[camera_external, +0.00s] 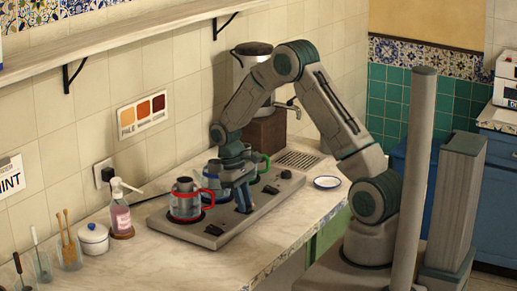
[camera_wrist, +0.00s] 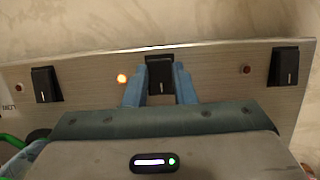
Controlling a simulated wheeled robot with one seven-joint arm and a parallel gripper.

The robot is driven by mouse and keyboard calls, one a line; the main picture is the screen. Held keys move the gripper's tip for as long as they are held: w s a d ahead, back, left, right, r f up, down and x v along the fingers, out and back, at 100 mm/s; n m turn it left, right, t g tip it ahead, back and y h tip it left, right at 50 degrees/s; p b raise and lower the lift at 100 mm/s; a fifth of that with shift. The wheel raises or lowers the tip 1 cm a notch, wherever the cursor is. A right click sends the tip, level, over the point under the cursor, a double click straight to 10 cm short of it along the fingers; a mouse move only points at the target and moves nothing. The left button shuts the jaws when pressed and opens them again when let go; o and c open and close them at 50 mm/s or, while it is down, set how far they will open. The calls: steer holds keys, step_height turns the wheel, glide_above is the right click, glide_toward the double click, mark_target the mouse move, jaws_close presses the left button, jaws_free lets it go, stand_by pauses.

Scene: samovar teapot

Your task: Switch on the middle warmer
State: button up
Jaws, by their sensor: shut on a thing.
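The grey warmer plate (camera_external: 178,231) stands on the counter. Its front panel (camera_wrist: 210,85) shows three black rocker switches in the wrist view. The middle switch (camera_wrist: 160,73) is between the blue fingers of my gripper (camera_wrist: 160,84), which are shut on it. The indicator beside the right switch (camera_wrist: 247,69) is dark. In the outside view my gripper (camera_external: 244,207) points down at the plate's front edge and hides the middle switch.
A red-handled pot (camera_external: 186,203), a blue-handled pot (camera_external: 212,170) and a green-handled pot (camera_external: 262,160) stand on the plate close to my gripper. A soap bottle (camera_external: 121,215) and lidded jar (camera_external: 93,239) are left. A small dish (camera_external: 327,183) is right. The front counter is clear.

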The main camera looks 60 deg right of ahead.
steer(key=shift+w+g, duration=0.15)
steer(key=shift+g, duration=0.25)
steer(key=o, duration=1)
steer(key=shift+r, duration=0.1)
steer(key=b+v, duration=0.2)
steer(key=v, duration=1.1)
steer(key=shift+w+r, duration=0.1)
steer(key=shift+r, duration=0.25)
